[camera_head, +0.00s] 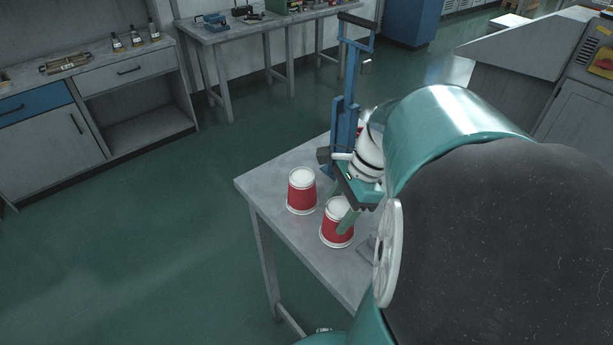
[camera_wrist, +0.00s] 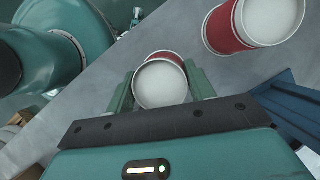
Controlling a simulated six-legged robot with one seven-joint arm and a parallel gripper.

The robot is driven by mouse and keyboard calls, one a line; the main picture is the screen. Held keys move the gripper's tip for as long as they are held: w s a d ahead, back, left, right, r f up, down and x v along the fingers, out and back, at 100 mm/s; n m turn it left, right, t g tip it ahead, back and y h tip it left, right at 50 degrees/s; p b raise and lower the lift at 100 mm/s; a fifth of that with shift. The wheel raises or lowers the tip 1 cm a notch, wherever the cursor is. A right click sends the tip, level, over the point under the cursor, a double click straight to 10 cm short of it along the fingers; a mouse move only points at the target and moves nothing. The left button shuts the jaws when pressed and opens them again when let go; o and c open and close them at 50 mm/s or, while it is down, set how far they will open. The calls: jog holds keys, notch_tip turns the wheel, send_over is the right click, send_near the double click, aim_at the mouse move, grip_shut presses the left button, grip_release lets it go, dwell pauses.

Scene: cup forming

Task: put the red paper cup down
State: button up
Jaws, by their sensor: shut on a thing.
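My gripper (camera_wrist: 161,82) is shut on a red paper cup (camera_wrist: 160,84) with a white end facing up. In the head view this held cup (camera_head: 334,236) appears upright at table height near the table's (camera_head: 262,182) left edge, one green finger against its right side. Whether its lower rim touches the tabletop is hard to tell. A second red cup (camera_head: 301,194) with a white end stands on the table just behind and left of it. In the wrist view this second cup (camera_wrist: 229,30) is at the upper right, apart from the held one.
A blue hand press (camera_head: 345,112) stands on the table behind the gripper. It also shows in the wrist view (camera_wrist: 289,108) at the right. A grey workbench (camera_head: 235,30) is at the back, cabinets (camera_head: 50,130) at the left. The floor between is clear.

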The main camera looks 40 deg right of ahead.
jog(key=shift+s+f, duration=0.1)
jog(key=shift+f, duration=0.05)
jog(key=o, duration=1)
jog(key=shift+a, duration=0.1)
jog(key=v, duration=1.2)
jog(key=w+a+f+n+t+h, duration=0.1)
jog(key=a+n+t+h, duration=0.1)
jog(key=a+n, duration=0.9)
jog(key=w+a+f+n+t+h, duration=0.2)
jog(key=a+n, duration=0.9)
jog(key=a, duration=0.1)
jog(key=shift+f, duration=0.15)
